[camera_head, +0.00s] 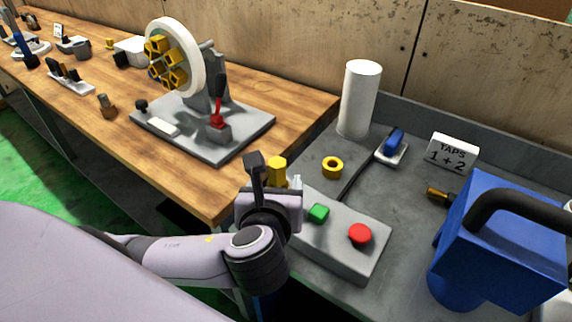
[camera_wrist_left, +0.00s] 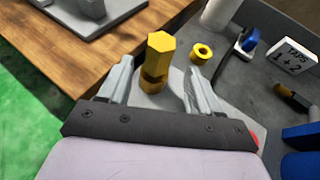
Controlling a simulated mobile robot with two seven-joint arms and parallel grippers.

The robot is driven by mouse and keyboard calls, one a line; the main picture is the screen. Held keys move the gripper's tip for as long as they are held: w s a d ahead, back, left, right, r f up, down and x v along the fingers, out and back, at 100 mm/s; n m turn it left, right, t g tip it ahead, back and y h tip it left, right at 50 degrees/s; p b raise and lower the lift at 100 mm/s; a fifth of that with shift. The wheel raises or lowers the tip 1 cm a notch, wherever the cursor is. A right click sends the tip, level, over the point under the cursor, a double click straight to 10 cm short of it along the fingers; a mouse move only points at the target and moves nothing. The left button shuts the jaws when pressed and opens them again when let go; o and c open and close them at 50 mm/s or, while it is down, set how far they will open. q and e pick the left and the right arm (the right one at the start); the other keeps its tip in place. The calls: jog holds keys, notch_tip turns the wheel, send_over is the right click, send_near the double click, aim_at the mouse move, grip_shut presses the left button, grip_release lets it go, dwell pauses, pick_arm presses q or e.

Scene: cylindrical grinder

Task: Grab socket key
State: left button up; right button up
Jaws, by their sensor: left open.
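No piece is labelled as the socket key, so I cannot tell for sure which one it is. A yellow hexagonal piece (camera_head: 277,170) stands upright at the near left end of the grey bench. In the left wrist view this yellow hexagonal piece (camera_wrist_left: 157,60) is a tall hex head on a narrower round part, upright between and beyond the finger lines. My left gripper (camera_wrist_left: 161,74) is open, one finger on each side of the piece in that view, with visible gaps. In the head view my left gripper (camera_head: 274,182) partly hides the piece's lower part. My right gripper is not in view.
A grey control box with a green button (camera_head: 318,212) and red button (camera_head: 359,233) is right beside my left gripper.

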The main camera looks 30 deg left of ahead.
aim_at(278, 166)
pick_arm(q)
jog(key=shift+a+r+x, duration=0.1)
jog(key=shift+r+x, duration=0.05)
jog(key=shift+x, duration=1)
jog(key=shift+a+r+x, duration=0.1)
jog(key=shift+r+x, duration=0.05)
jog(key=shift+x, duration=1)
jog(key=shift+r+x, duration=0.15)
jog(key=shift+x, duration=1)
jog(key=shift+w, duration=0.1)
jog(key=c, duration=1.1)
